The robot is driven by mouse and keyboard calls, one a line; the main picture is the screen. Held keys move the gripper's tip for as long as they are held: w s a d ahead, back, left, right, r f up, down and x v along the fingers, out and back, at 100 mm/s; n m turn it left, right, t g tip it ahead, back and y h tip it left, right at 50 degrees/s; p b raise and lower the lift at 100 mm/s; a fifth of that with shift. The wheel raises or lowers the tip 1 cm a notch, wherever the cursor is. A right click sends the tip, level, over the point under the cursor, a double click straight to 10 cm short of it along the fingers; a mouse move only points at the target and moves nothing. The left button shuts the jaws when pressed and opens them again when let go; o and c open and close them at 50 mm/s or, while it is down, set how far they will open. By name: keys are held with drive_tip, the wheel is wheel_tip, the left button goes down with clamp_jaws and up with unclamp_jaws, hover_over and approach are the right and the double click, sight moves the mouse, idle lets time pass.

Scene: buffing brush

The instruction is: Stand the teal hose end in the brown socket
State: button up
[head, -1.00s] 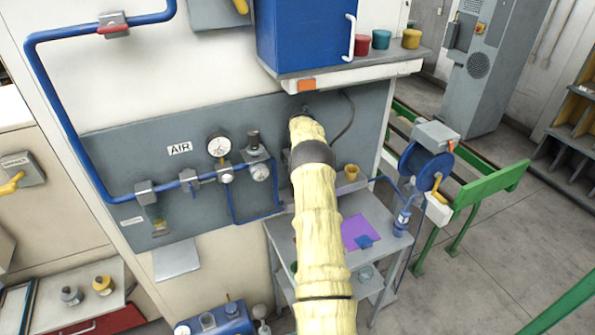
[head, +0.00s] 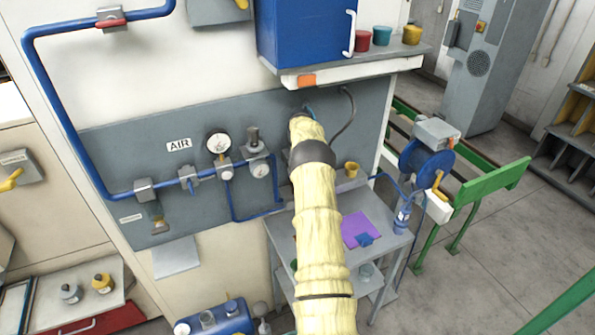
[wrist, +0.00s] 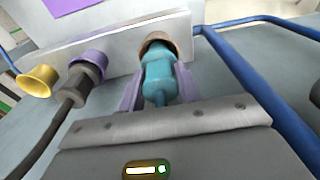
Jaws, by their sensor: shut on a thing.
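The teal hose end (wrist: 158,76) is between the purple fingers of my gripper (wrist: 160,88), which is shut on it. Its far tip meets the brown socket (wrist: 154,40) in the wrist view; the socket's rim arches around the tip. I cannot tell how deep the tip sits. In the head view my arm hides the brown socket and most of the gripper; a small bit of teal (head: 309,112) shows past the wrist.
A purple socket (wrist: 92,60) beside the brown one holds a dark hose end (wrist: 82,84). A yellow socket (wrist: 38,80) further left looks empty; it also shows in the head view (head: 351,169). Blue pipe (wrist: 240,70) runs close on the right. A purple mat (head: 361,228) lies on the grey table.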

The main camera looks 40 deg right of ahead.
drive_tip(key=shift+f, duration=0.3)
drive_tip(key=o, duration=1.1)
drive_tip(key=shift+s+r+b, duration=0.25)
drive_tip(key=shift+r+b, duration=0.7)
drive_tip(key=shift+r, duration=0.95)
drive_tip(key=shift+s+r+b, duration=0.2)
drive_tip(key=shift+r+b, duration=0.75)
drive_tip(key=shift+r, duration=0.9)
drive_tip(key=shift+a, duration=0.1)
